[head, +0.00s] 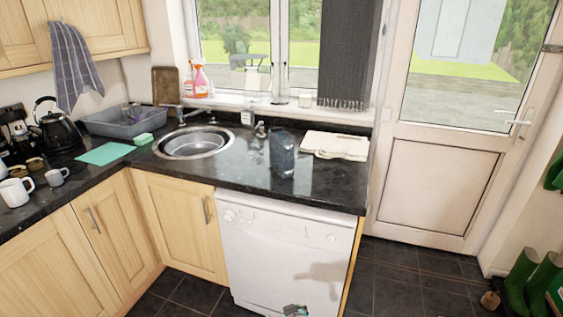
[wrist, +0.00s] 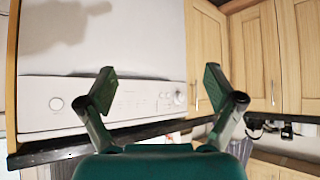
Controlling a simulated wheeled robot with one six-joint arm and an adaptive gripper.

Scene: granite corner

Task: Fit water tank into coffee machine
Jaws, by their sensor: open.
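A clear, dark-tinted water tank (head: 282,154) stands upright on the black granite counter, right of the sink and above the white dishwasher. A black and silver appliance (head: 15,128) at the far left edge may be the coffee machine; it is partly cut off and I cannot tell for sure. My gripper (wrist: 160,85) is open and empty in the wrist view, with its two fingers spread before the dishwasher front. Its tip also shows at the bottom edge of the head view (head: 295,311), low and well below the tank. The tank is not seen in the wrist view.
The white dishwasher (head: 285,245) stands under the counter (head: 240,177). A round sink (head: 193,143) lies left of the tank, and a folded cloth (head: 335,146) right of it. Mugs (head: 16,191), a kettle (head: 58,132) and a grey basin (head: 125,122) crowd the left counter.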

